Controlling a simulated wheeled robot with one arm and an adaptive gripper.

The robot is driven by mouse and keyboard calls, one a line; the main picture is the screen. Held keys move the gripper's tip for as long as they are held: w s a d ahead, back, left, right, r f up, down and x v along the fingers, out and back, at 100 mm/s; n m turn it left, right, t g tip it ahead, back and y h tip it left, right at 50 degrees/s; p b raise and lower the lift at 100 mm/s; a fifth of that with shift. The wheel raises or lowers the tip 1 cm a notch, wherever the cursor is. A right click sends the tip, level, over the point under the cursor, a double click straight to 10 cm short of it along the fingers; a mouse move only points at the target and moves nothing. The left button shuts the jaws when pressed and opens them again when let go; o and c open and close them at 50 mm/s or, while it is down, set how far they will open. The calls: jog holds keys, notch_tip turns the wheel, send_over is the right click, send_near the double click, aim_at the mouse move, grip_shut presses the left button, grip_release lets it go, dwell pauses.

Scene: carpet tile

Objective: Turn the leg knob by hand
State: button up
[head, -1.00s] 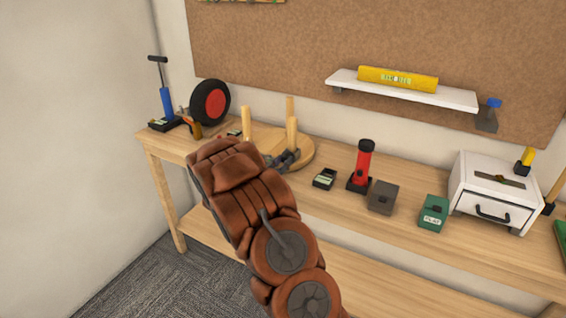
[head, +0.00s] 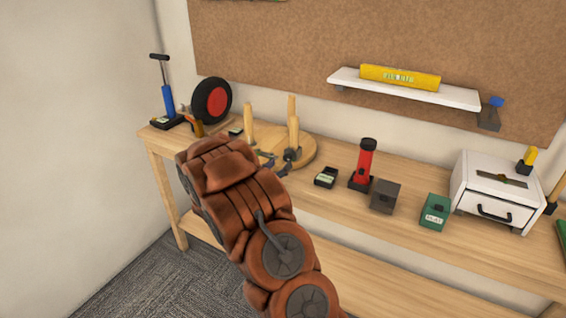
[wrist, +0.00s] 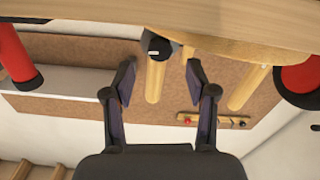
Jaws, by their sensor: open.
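A round wooden piece with upright legs (head: 308,150) lies on the bench, partly hidden behind my arm in the head view. In the wrist view, which looks upside down, its wooden leg (wrist: 155,82) has a round black knob (wrist: 158,46) with a pale mark at its base. My gripper (wrist: 160,64) is open, one dark finger on each side of the leg, with the knob just past the fingertips. I cannot tell whether a finger touches it. In the head view my arm hides most of the gripper; small dark parts show near the legs.
On the bench, a red flashlight (head: 365,162) and a small dark box (head: 326,177) stand right of the round piece; a black wheel with red hub (head: 212,101) and a blue pump (head: 168,102) stand left.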

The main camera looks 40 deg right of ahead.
jog(key=v, duration=0.7)
jog(key=shift+a, duration=0.4)
jog(key=shift+s, duration=0.15)
jog(key=t+b, duration=0.2)
jog(key=b, duration=1.3)
send_near(287, 159)
jog(key=d, duration=0.2)
jog(key=shift+w+d+r+y, duration=0.25)
jog(key=shift+w+d+y, duration=0.1)
jog(key=shift+w+y, duration=0.1)
jog(key=shift+x, duration=3.3)
